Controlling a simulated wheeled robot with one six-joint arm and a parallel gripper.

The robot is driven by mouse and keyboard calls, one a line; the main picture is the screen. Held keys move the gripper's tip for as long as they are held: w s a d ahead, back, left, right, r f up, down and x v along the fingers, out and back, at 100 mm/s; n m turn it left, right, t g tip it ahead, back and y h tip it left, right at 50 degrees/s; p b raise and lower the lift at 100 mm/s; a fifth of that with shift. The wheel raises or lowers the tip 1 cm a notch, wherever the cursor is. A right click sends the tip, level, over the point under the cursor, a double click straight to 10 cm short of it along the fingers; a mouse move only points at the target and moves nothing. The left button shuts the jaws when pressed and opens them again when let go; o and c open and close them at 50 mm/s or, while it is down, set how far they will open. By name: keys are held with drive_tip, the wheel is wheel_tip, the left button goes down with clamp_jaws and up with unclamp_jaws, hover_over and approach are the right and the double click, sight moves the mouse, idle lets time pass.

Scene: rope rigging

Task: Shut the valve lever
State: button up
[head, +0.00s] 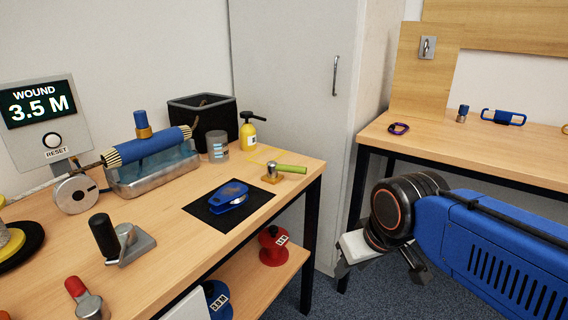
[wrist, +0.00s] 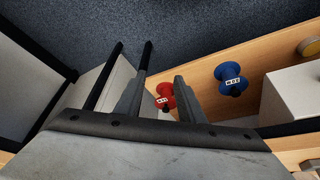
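The valve lever (head: 291,169) has a green handle that points right from a small brass body with a silver top. It sits near the back right corner of the left bench in the head view. My gripper (head: 380,266) hangs beyond the bench's right edge, below the bench top and well apart from the lever. In the wrist view my gripper (wrist: 160,80) has its two fingers spread, with nothing held between them. The lever does not clearly show in the wrist view.
A blue tool (head: 229,195) lies on a black mat left of the valve. A yellow pump bottle (head: 248,135) and a grey jar (head: 218,148) stand behind it. A red spool (head: 273,246) sits on the lower shelf. Carpeted floor separates the two benches.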

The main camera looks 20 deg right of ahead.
drive_tip(key=w+r+n+g, duration=0.3)
drive_tip(key=w+r+n, duration=0.2)
drive_tip(key=w+r, duration=1.15)
drive_tip(key=n+g+y, duration=0.1)
drive_tip(key=n+g, duration=0.2)
drive_tip(key=n, duration=0.3)
approach(288, 170)
drive_tip(key=f, duration=0.5)
drive_tip(key=d+f, duration=0.1)
drive_tip(key=f, duration=0.1)
drive_tip(key=shift+s+f, duration=0.15)
drive_tip(key=shift+s, duration=0.1)
clamp_jaws()
